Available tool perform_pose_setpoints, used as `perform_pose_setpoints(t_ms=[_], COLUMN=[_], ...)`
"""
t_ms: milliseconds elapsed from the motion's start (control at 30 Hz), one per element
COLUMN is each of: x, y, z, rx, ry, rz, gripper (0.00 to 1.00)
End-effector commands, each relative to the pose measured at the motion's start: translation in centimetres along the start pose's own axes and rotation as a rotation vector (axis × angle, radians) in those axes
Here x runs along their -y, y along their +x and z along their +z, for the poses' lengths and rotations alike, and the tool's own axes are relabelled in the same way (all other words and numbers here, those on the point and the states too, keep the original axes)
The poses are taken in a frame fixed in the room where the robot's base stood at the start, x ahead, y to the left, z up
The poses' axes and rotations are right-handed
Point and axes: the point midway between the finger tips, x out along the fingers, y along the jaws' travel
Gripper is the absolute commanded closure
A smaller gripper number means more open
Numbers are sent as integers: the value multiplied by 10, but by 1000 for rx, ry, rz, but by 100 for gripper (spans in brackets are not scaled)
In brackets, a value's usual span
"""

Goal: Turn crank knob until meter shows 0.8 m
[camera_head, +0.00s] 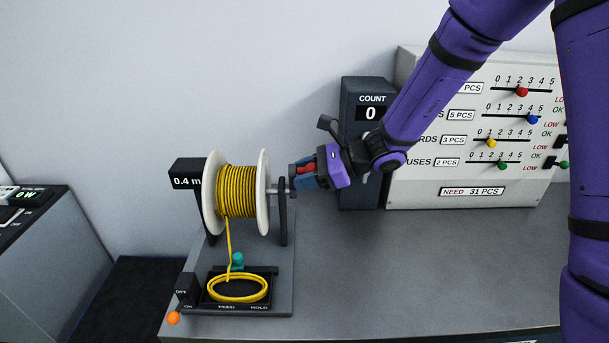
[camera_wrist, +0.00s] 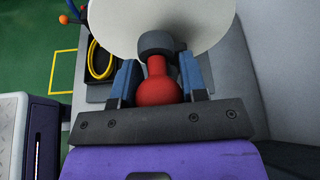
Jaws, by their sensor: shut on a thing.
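A spool of yellow cable (camera_head: 237,190) with white flanges is mounted on a grey stand. The meter (camera_head: 187,181) at its left reads 0.4 m. The red crank knob (camera_head: 305,168) is at the right of the spool; it shows larger in the wrist view (camera_wrist: 158,88). My gripper (camera_head: 302,173) is at the knob, with its blue fingers on both sides of it, shut on it. A dark hub (camera_wrist: 157,43) lies beyond the knob, in front of the white flange. Yellow cable runs down from the spool to a coil (camera_head: 238,288) in a black tray.
The stand's base has a teal knob (camera_head: 237,261), FEED and HOLD labels, and an OFF/ON switch with an orange tip (camera_head: 173,318). A COUNT display (camera_head: 370,113) reading 0 and a slider panel (camera_head: 480,191) stand behind my arm. The right-hand bench top is clear.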

Motion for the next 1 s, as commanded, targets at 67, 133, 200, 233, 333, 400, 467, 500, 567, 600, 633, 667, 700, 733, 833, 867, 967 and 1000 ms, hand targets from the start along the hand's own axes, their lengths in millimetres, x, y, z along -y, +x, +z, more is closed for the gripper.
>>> perform_pose_setpoints(t_ms=[67, 133, 200, 233, 333, 400, 467, 500, 567, 600, 633, 667, 700, 733, 833, 867, 967, 1000], x=[-1, 1, 4, 5, 12, 15, 18, 20, 22, 23, 23, 23, 23, 23, 23, 23, 24, 25], y=[1, 2, 2, 2, 3, 3, 3, 4, 4, 4, 4, 4, 4, 4, 4, 4, 4, 5], z=[-4, -4, -5, -6, -7, -8, -8, -9, -9, -9, -9, -9, -9, -9, -8, -8, -9, -10], rx=[-6, -6, -6, -7, -6, -7, -7, -7, -6, -6, -6, -6, -6, -6, -5, -5, -4, -4], ry=[6, 6, 6, 6, 6, 7, 7, 6, 6, 6, 6, 6, 6, 6, 5, 5, 5, 5], rz=[4, 4, 4, 4, 4, 5, 6, 6, 6, 6, 6, 7, 7, 7, 7, 7, 7, 7], gripper=[83, 83, 83, 83, 83, 83, 83, 83, 83, 83, 83, 83, 83, 83, 83, 83, 83, 83])
